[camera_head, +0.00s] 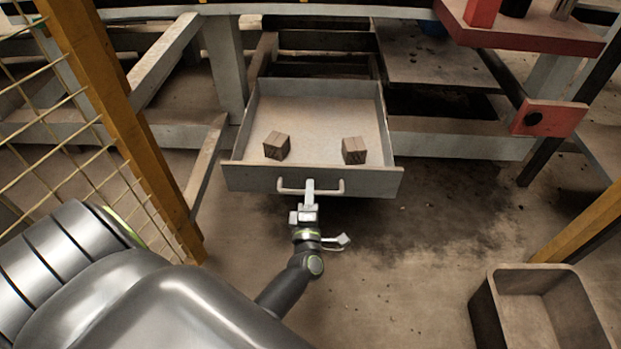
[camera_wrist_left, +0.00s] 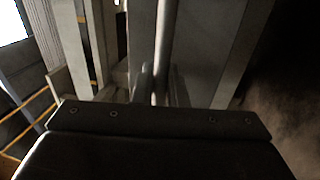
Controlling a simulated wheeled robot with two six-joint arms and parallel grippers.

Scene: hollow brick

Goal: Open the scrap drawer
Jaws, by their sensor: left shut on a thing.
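The scrap drawer (camera_head: 240,180) is pulled out from under the workbench, with its open top showing. Two small brown blocks lie inside it, one on the left (camera_head: 277,145) and one on the right (camera_head: 354,150). A pale bar handle (camera_head: 332,192) runs across its front. My left gripper (camera_head: 310,186) is at the middle of the handle and shut on it. In the left wrist view the handle (camera_wrist_left: 165,50) runs between the fingers (camera_wrist_left: 158,88), close to the drawer front. My right gripper is not in view.
A yellow post with wire mesh (camera_head: 130,120) stands left of the drawer. An empty grey bin (camera_head: 485,310) sits on the floor at the lower right. A red shelf (camera_head: 530,35) juts out at the upper right. The floor right of the drawer is clear.

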